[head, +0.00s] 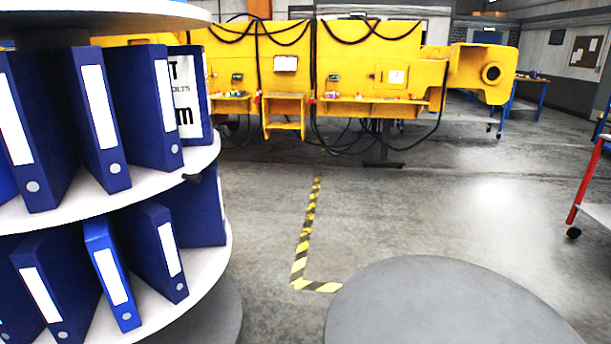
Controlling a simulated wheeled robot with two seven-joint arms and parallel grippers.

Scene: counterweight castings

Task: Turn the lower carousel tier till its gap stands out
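The carousel stands at the left in the head view, with white round tiers. Its lower tier (207,268) holds several dark blue binders (160,250) with white spine labels, one a brighter blue (112,275) and slightly tilted. Another binder (200,205) stands at the tier's right side, its broad face showing. No clear gap shows on the visible part of this tier; its left and far sides are out of view or hidden. The middle tier (150,195) above also holds blue binders. A small dark knob (193,178) sits at its rim. Neither gripper is in view.
A grey round surface (450,305) fills the bottom right; I cannot tell what it belongs to. Yellow-black floor tape (306,230) runs across open concrete floor. A large yellow machine (350,75) stands behind. A red-framed cart (585,185) is at the right edge.

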